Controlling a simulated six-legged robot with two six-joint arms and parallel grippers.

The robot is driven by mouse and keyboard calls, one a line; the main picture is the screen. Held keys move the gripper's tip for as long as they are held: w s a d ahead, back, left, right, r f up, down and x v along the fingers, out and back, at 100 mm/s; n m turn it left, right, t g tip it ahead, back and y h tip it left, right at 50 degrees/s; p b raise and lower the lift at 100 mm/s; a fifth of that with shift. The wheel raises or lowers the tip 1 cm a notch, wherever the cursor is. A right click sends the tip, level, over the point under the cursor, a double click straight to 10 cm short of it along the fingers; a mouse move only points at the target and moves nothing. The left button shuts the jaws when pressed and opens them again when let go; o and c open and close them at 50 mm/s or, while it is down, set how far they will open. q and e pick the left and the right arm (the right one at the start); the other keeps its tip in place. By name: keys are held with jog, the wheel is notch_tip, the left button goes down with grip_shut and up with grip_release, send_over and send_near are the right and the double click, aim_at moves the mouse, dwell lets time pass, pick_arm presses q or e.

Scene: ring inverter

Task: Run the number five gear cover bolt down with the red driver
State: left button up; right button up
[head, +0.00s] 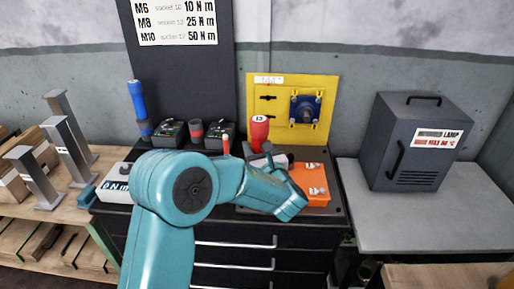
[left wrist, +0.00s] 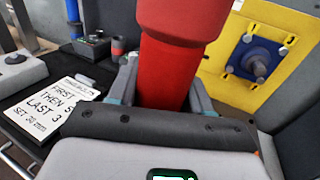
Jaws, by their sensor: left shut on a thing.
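The red driver (head: 259,130), with a 13 label on top, stands roughly upright above the cabinet top. My left gripper (head: 266,161) is shut around its body. In the left wrist view the red driver (left wrist: 168,75) fills the middle, with a finger of my left gripper (left wrist: 163,95) on each side. The orange gear cover (head: 325,197) lies on the right of the cabinet top, partly behind my arm, with pale bolts (head: 315,190) showing. The driver's lower end is hidden, so I cannot tell what it touches. I cannot make out bolt numbers. My right gripper is not in view.
A blue driver (head: 137,100) stands at the back left, near dark units (head: 168,133). A yellow panel (head: 322,90) with a blue fitting (head: 305,109) rises behind. A white order card (left wrist: 55,105) lies left. A grey lamp box (head: 415,140) stands on the right bench.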

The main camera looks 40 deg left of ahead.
pick_arm(q)
jog(key=shift+r+p, duration=1.45)
jog(key=shift+r, duration=1.15)
